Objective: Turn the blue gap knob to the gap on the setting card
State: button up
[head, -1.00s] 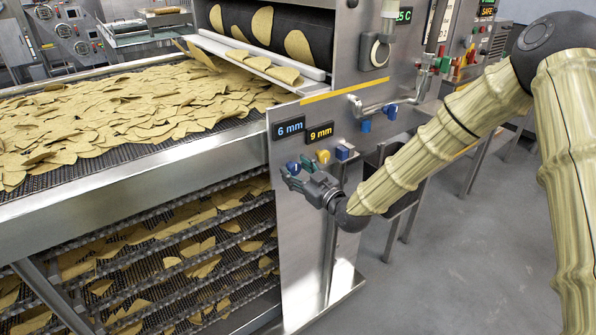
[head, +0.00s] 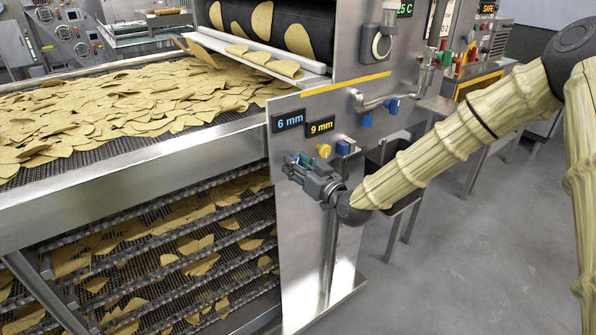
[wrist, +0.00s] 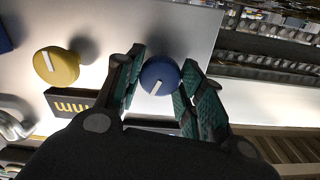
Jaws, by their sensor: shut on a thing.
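The blue gap knob (wrist: 158,78) sits between the fingers of my gripper (wrist: 160,85) in the wrist view, with a white pointer line on its face. The fingers are closed on its sides. In the head view my gripper (head: 297,166) is at the panel below the blue 6 mm display (head: 289,120), and it mostly hides the knob. A yellow knob (head: 323,150) is to the right, under the yellow 9 mm display (head: 320,126); it also shows in the wrist view (wrist: 56,66). I cannot make out a setting card.
A blue block-like control (head: 345,147) is right of the yellow knob. A pipe with blue handles (head: 378,103) projects from the panel above right. A conveyor of chips (head: 110,110) runs along the left. The floor at right is clear.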

jog(key=m+b, duration=0.7)
jog(key=m, duration=0.2)
jog(key=m+b, duration=0.6)
jog(key=m, duration=0.4)
jog(key=shift+w+d+b, duration=0.15)
jog(key=shift+b, duration=0.2)
jog(key=shift+m, duration=0.4)
jog(key=o, duration=1)
